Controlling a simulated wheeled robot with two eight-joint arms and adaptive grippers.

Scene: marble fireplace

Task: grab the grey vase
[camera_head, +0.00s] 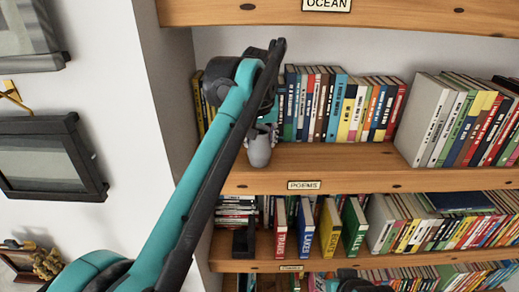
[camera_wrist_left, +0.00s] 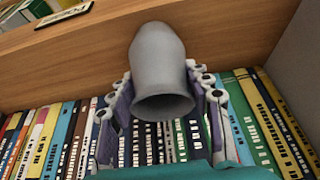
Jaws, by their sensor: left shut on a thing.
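The grey vase (camera_head: 260,150) is in the head view in front of the upper bookshelf, just above the edge of the shelf labelled POEMS. My left gripper (camera_head: 268,132) is shut on it, at the end of my teal arm that comes in from the lower left. In the left wrist view the vase (camera_wrist_left: 160,65) is large and smooth, with its open rim toward the camera. The fingers of my left gripper (camera_wrist_left: 163,100) are on both sides of it. The arm hides part of the gripper in the head view.
Rows of books (camera_head: 340,105) fill the upper shelf behind the gripper, with grey-white volumes (camera_head: 424,118) on the right. The POEMS shelf edge (camera_head: 370,178) runs below the vase. More books (camera_head: 330,228) stand on the lower shelf. Picture frames (camera_head: 50,160) hang on the left wall.

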